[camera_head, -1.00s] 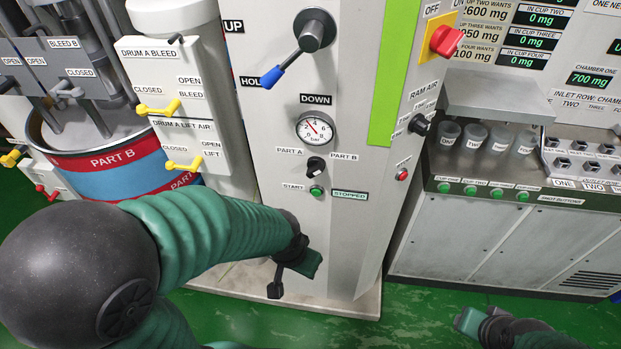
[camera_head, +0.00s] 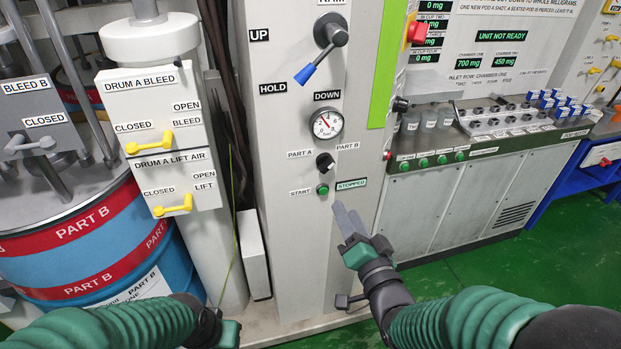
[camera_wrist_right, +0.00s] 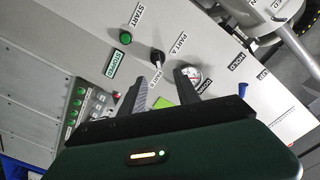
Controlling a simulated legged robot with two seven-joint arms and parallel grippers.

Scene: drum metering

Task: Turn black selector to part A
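The black selector (camera_head: 325,161) is a small knob on the grey column, between the PART A label (camera_head: 300,154) on its left and the PART B label (camera_head: 348,146) on its right. A pale mark shows on its lower right side; its exact setting is hard to tell. The right wrist view also shows the selector (camera_wrist_right: 157,57), beyond the fingertips. My right gripper (camera_head: 346,214) is open and empty, below and right of the selector, apart from it. Its spread fingers show in the right wrist view (camera_wrist_right: 160,76). My left gripper (camera_head: 228,334) is at the bottom, partly hidden.
A green START button (camera_head: 322,189) and STOPPED label (camera_head: 351,184) sit just under the selector. A pressure gauge (camera_head: 326,123) and a blue-tipped lever (camera_head: 318,62) are above. Yellow-handled valves (camera_head: 150,143) stand left. A cabinet (camera_head: 455,190) stands right.

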